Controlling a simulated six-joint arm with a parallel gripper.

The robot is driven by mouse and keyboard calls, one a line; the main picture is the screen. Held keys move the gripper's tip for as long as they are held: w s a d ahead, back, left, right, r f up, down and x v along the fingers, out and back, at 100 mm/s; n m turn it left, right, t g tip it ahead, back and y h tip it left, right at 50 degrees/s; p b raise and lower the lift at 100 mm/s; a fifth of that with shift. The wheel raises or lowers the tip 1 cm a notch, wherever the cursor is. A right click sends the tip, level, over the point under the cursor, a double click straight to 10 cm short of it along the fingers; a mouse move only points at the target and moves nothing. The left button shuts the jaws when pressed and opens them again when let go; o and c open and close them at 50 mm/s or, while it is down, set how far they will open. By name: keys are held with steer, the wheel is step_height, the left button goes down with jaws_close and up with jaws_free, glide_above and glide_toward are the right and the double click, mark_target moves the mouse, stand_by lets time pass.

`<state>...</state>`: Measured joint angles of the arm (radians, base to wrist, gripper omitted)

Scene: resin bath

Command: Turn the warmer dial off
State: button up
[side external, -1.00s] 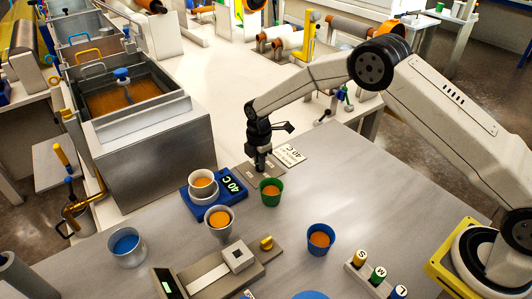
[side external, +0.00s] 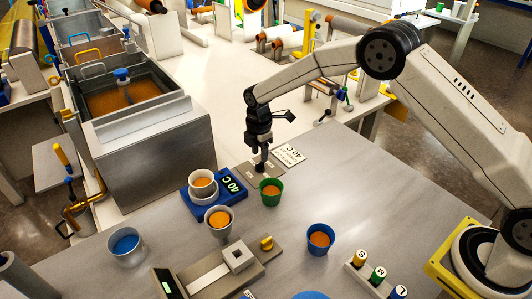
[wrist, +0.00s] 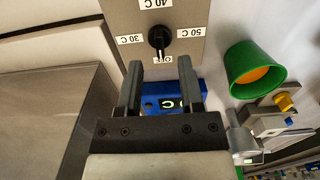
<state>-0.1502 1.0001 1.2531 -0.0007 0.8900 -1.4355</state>
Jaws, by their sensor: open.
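The warmer dial (wrist: 159,38) is a black knob on a grey plate (wrist: 190,18), with labels 30 C, 40 C, 50 C and a small, partly legible one below it. A thin light line runs along the knob toward the lower label. My gripper (wrist: 160,66) is open and empty, its two fingers on either side of the space just below the dial in the wrist view. In the side view my gripper (side external: 259,150) points down over the plate (side external: 249,173). The blue warmer (side external: 198,206) carries a cup (side external: 203,184), and its display (side external: 233,184) reads 40 C.
A green cup (side external: 270,192) stands close to the dial plate. Another cup (side external: 219,222) and a blue cup (side external: 320,239) stand nearer the front. A resin bath (side external: 150,140) is at the left. The table right of the green cup is clear.

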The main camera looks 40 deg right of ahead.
mark_target(261, 163)
steer(key=shift+r, duration=2)
steer(key=shift+s+d, duration=0.1)
steer(key=s+d+r+m+t, duration=0.1)
steer(key=s+d+r+m, duration=0.1)
steer(key=s+m, duration=0.4)
steer(key=s+d+r+m, duration=0.1)
steer(key=s+d+m, duration=0.2)
steer(key=s, duration=0.9)
steer(key=s+d+r+m+t, duration=0.1)
steer(key=s+d+r+m, duration=0.1)
steer(key=s+m, duration=0.7)
steer(key=shift+s+d+r+t, duration=0.3)
steer(key=shift+s+d+r, duration=0.05)
steer(key=shift+d, duration=0.3)
